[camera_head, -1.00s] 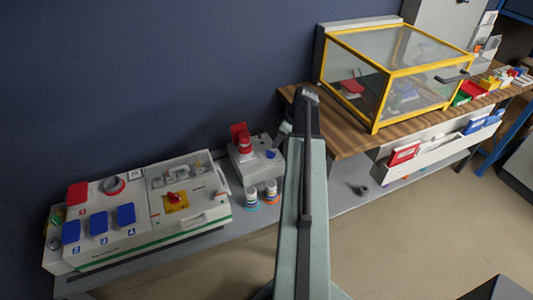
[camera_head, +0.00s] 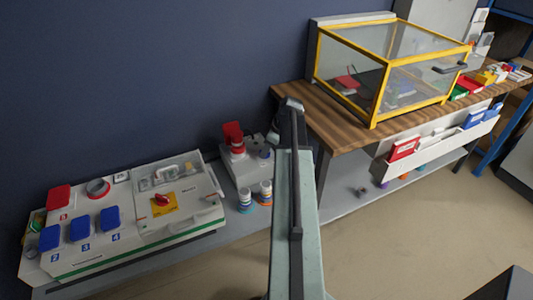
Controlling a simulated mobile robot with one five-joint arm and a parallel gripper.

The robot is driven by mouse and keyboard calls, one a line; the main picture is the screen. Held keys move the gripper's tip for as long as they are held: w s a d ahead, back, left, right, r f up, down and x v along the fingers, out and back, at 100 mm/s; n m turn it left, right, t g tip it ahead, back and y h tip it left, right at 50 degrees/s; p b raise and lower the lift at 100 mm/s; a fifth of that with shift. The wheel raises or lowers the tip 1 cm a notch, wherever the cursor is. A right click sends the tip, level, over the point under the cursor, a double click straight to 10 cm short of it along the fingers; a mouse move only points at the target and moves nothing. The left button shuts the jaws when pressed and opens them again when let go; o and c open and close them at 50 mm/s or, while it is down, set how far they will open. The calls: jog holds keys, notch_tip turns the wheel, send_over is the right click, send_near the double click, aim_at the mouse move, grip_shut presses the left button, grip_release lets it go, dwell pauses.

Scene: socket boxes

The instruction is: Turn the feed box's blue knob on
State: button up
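A small grey box (camera_head: 240,171) with a red plug or socket (camera_head: 236,141) on top stands on the low grey bench, left of my arm. I take it for the feed box. Its blue knob (camera_head: 265,153) shows small on the right part of its top, close to my arm; its setting is too small to read. My gripper (camera_head: 273,137) is at the far end of my arm, just above and right of the knob, mostly hidden by the arm. I cannot tell whether it touches the knob or how its fingers stand.
A larger white panel box (camera_head: 130,252) with blue covers and a red rotary switch (camera_head: 162,199) stands to the left. Small jars (camera_head: 245,203) stand before the small box. A wooden table (camera_head: 335,128) with a yellow-framed clear case (camera_head: 376,100) is at right.

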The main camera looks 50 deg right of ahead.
jog(key=shift+s, duration=0.1)
grip_shut()
jog(key=m, duration=0.2)
jog(key=m+h, duration=0.1)
jog(key=m, duration=0.1)
jog(key=shift+a+h, duration=0.2)
jog(key=shift+h, duration=0.1)
jog(key=m+h, duration=0.1)
jog(key=m, duration=0.3)
jog(key=shift+a+h, duration=0.1)
jog(key=shift+h, duration=0.3)
jog(key=m, duration=0.3)
jog(key=m+g+h, duration=0.1)
jog(key=m, duration=0.1)
jog(key=shift+w+a+m+h, duration=0.1)
jog(key=shift+w+m+h, duration=0.1)
jog(key=shift+m+h, duration=0.15)
jog(key=shift+m+g+h, duration=0.35)
jog(key=shift+m+g, duration=0.35)
jog(key=shift+m, duration=1.35)
jog(key=shift+a, duration=0.1)
grip_release()
